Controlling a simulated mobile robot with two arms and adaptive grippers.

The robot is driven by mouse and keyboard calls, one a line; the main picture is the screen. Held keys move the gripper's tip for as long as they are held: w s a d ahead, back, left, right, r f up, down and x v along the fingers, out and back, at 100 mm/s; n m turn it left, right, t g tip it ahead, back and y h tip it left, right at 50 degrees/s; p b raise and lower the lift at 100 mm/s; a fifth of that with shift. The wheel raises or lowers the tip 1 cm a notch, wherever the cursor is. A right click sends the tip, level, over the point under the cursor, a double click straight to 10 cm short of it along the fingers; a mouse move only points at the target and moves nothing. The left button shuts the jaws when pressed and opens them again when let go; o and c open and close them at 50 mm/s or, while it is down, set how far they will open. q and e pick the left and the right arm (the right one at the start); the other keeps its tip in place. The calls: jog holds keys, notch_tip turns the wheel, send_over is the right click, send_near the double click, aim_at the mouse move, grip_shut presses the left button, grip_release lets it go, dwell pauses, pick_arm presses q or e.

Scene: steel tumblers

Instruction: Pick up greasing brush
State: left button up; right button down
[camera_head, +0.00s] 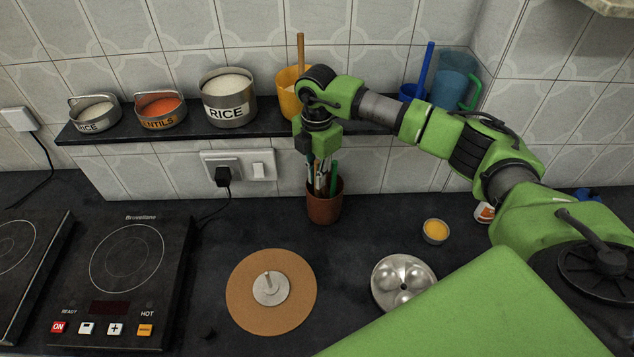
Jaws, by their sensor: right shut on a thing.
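A brown cup (324,207) stands on the dark counter against the tiled wall and holds several upright utensils, one with a green handle (334,178). My right gripper (319,180) points down at the mouth of this cup, below the shelf edge. It is shut on a thin upright handle among the utensils, taken to be the greasing brush. The brush's head is hidden, and the fingers and handles overlap, so its details are not clear. My left gripper is not in view.
A shelf (272,130) above bears steel containers, a yellow cup (289,92) and a blue jug (455,80). On the counter are a cooktop (120,270), a round brown board (270,315), a moulded steel pan (403,283) and a small yellow-filled bowl (435,231).

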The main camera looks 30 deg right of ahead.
notch_tip(320, 180, up, 18)
jog(key=b, duration=0.3)
jog(key=shift+b, duration=0.4)
